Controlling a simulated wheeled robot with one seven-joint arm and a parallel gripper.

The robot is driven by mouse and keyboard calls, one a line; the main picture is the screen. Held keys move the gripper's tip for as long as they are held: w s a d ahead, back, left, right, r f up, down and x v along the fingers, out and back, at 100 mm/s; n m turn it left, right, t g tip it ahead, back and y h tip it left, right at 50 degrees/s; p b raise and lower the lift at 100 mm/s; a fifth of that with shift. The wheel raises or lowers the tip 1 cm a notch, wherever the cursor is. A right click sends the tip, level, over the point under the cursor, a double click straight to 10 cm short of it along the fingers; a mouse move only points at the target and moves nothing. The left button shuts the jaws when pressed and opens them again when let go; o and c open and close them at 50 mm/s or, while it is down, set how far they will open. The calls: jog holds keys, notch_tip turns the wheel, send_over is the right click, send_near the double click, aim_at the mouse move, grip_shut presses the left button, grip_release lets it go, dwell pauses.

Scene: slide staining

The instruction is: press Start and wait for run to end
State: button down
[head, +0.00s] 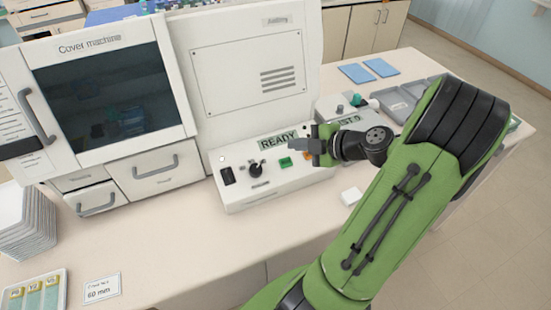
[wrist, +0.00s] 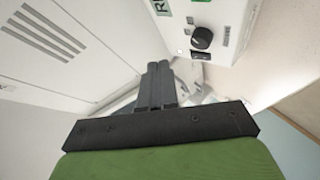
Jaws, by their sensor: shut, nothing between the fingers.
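The stainer's control panel (head: 243,185) is at the middle of the head view, below a white machine body.
The Cover machine (head: 105,90) with a dark window stands at the left. A second unit with a display (head: 349,120), partly hidden, stands behind my gripper. Grey trays (head: 398,105) and blue sheets (head: 356,73) lie at the back right. The front counter is mostly clear.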

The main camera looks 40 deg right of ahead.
jog(key=b, duration=0.4)
send_over(290, 170)
jog(key=f, duration=0.7)
jog(key=shift+s+f, duration=0.3)
jog(key=shift+s, duration=0.05)
jog(key=shift+w+f+b, duration=0.25)
jog(key=shift+f+b, duration=0.25)
jog(key=shift+b, duration=0.35)
jog(key=shift+f+b, duration=0.15)
jog(key=shift+b, duration=0.15)
dwell(0.3)
jog(key=shift+w+f+b, duration=0.1)
jog(key=shift+f+b, duration=0.15)
jog(key=shift+b, duration=0.35)
